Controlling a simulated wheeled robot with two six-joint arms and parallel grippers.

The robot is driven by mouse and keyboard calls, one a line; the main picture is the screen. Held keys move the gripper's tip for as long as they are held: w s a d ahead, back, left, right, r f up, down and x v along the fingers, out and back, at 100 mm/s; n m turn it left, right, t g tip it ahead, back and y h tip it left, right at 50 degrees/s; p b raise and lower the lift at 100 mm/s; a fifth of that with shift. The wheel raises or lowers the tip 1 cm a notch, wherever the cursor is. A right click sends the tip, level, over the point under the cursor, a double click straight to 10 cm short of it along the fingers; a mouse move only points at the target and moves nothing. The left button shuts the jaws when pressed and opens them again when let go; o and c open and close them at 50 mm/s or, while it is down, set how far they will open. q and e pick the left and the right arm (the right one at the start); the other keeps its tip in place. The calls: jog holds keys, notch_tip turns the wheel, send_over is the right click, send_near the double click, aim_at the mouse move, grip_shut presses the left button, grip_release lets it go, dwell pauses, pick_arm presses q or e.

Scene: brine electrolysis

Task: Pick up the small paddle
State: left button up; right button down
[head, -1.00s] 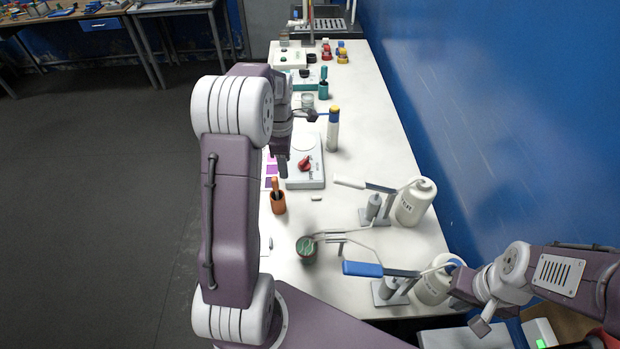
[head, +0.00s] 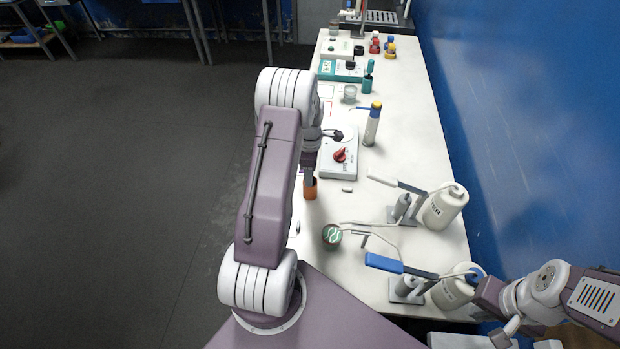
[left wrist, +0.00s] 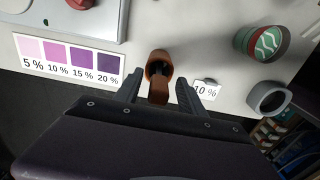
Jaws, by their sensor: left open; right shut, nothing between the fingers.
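The small paddle, with an orange-brown handle (left wrist: 158,92), stands in a small orange cup (left wrist: 160,63) in the left wrist view. The orange cup (head: 311,190) also shows in the head view, where my arm hides the paddle. My left gripper (left wrist: 159,90) is open, with one finger on each side of the paddle handle; contact is not visible. In the head view my left gripper (head: 308,182) points down at the cup. My right gripper (head: 482,296) is at the lower right, by a white bottle, shut and empty.
A stirrer plate with a red knob (head: 339,156) stands just behind the cup. A round green-patterned pot (head: 331,235) is in front. A purple percentage card (left wrist: 70,58) lies beside the cup. Dispenser bottles (head: 443,207) stand along the blue wall at right.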

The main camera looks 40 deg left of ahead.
pick_arm(q)
jog(key=shift+w+f, duration=0.15)
jog(key=shift+f, duration=0.2)
jog(key=shift+r, duration=0.1)
grip_shut()
